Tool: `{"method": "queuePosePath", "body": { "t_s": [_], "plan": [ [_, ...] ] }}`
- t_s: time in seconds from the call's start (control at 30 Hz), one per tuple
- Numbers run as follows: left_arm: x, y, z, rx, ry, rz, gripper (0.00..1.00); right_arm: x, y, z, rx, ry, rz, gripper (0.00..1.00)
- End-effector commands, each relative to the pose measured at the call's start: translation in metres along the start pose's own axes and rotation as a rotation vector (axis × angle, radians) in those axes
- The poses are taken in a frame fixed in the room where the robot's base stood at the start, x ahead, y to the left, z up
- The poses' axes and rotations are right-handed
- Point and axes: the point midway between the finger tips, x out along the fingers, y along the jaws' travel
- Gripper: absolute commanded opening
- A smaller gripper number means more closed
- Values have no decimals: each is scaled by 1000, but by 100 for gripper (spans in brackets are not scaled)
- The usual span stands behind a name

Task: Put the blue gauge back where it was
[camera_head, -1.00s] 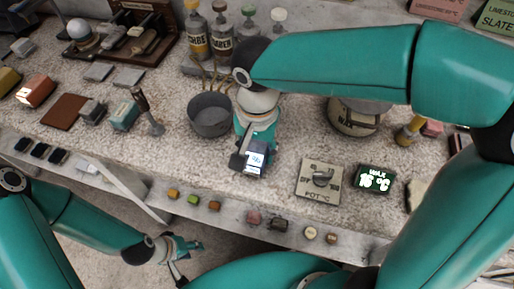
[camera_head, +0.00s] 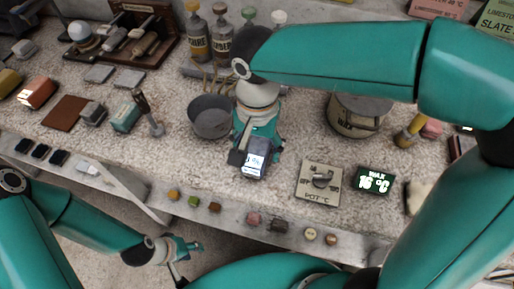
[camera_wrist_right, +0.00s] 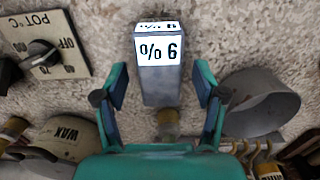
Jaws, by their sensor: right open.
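The blue gauge (camera_head: 256,162), a small blue-grey block with a lit white face, is at the bench's front middle, below my right gripper (camera_head: 254,152).
A grey pot (camera_head: 210,117) stands left of my right gripper. A dial plate (camera_head: 320,182) and a green wax display (camera_head: 374,180) lie to the right, a wax pot (camera_head: 354,117) behind them. Small coloured blocks (camera_head: 194,201) line the front ledge. Bare bench shows left of the gauge.

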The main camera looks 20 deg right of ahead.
Motion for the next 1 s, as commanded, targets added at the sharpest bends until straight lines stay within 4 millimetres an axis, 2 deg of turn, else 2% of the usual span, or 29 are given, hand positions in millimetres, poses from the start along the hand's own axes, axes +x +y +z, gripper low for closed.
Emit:
{"method": "queuePosePath", "body": {
  "t_s": [0.03, 0.3, 0.5, 0.67, 1.0],
  "plan": [
    [-3, 1, 0, 0, 0, 0, 40, -12, -1, 0, -1, 2, -6, 70],
    [-13, 5, 0, 0, 0, 0, 40, -67, -1, 0, -1, 3, -5, 70],
    [-17, 6, 0, 0, 0, 0, 40, -94, 0, 0, 0, 1, -2, 70],
    [-18, 6, 0, 0, 0, 0, 40, -102, 0, 0, -1, 0, -1, 70],
    [-18, 6, 0, 0, 0, 0, 40, -102, 0, 0, -1, 0, -1, 70]
  ]
}}
